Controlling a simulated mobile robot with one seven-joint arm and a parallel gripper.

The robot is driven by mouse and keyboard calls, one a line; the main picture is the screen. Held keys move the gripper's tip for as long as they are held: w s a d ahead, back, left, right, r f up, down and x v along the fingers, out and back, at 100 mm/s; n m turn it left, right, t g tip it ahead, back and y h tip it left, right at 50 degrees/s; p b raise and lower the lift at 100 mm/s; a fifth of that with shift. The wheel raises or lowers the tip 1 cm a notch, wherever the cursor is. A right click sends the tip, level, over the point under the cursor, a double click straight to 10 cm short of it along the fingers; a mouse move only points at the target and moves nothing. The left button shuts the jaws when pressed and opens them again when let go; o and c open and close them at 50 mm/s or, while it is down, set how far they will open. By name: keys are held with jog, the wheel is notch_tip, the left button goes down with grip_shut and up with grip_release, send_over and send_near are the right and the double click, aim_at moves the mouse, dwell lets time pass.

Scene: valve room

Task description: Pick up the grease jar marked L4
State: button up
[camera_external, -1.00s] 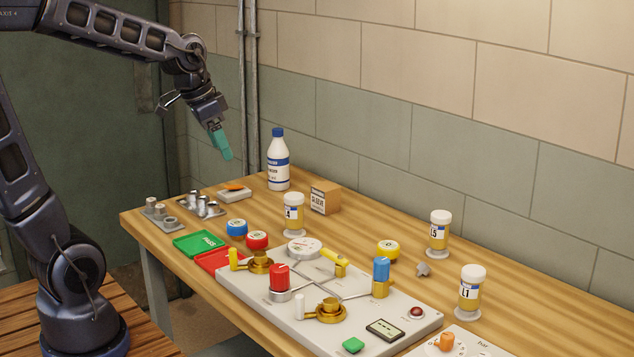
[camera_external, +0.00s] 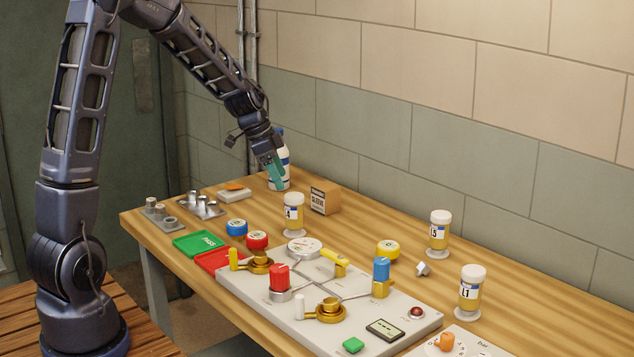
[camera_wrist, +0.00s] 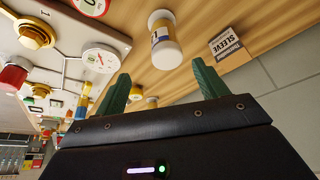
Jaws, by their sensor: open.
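The jar whose label shows a partly visible "4" (camera_external: 293,212) stands upright near the back of the bench. It has a white lid and yellow grease, and also shows in the wrist view (camera_wrist: 161,38), where its label is too small to read. My gripper (camera_external: 278,174) has teal fingers and hangs above and slightly left of this jar. In the wrist view my gripper (camera_wrist: 160,76) is open and empty, with the jar ahead of the gap, apart from both fingers. Two similar jars, L5 (camera_external: 439,232) and L1 (camera_external: 471,292), stand farther right.
A cardboard "SLEEVE" box (camera_external: 325,197) stands just right of the jar. A white-and-blue bottle (camera_external: 281,162) is behind my gripper. The valve panel (camera_external: 240,288) with handles and a gauge lies in front. Red (camera_external: 216,258) and green (camera_external: 199,244) trays lie to the left.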

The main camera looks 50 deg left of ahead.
aim_at(297, 210)
jog(key=shift+w+a+f, duration=0.4)
jog(key=shift+w+f, duration=0.05)
jog(key=shift+f, duration=0.25)
jog(key=shift+w+f, duration=0.1)
jog(key=shift+f, duration=0.1)
jog(key=shift+d+x, duration=0.2)
jog(key=shift+x, duration=4.95)
jog(key=shift+w+r, duration=0.1)
jog(key=c, duration=1.1)
jog(key=shift+c, duration=0.3)
